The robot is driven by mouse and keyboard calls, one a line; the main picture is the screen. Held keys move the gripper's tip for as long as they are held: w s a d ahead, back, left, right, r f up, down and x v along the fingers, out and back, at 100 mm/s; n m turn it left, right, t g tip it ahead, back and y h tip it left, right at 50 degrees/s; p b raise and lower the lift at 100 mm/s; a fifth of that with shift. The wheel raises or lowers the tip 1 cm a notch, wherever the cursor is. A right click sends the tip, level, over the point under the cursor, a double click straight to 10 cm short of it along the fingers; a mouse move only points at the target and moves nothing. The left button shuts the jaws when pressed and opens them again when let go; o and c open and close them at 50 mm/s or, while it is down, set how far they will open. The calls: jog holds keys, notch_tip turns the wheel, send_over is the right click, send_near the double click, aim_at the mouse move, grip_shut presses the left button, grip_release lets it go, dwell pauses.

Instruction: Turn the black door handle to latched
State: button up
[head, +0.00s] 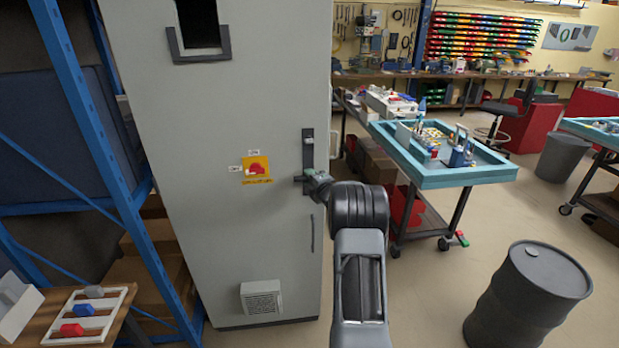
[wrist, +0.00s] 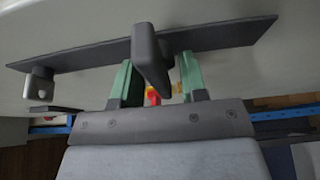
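The black door handle sits on a tall grey cabinet (head: 230,110). Its long black backplate (head: 308,148) stands upright on the right part of the door and runs across the wrist view (wrist: 80,52). The handle's lever (wrist: 150,58) stands across the plate in the wrist view. In the head view the lever is largely hidden by my gripper (head: 312,182). In the wrist view my gripper (wrist: 158,80) has its two green fingers on either side of the lever. A gap shows between the lever and the right finger; contact on the left is unclear.
A red and yellow switch (head: 257,169) is on the door left of the handle. A blue rack (head: 85,110) stands left of the cabinet. A teal-edged table (head: 440,178) and a dark barrel (head: 528,300) stand to the right, with open floor between.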

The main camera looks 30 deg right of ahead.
jog(key=shift+w, duration=0.15)
grip_shut()
dwell(0.4)
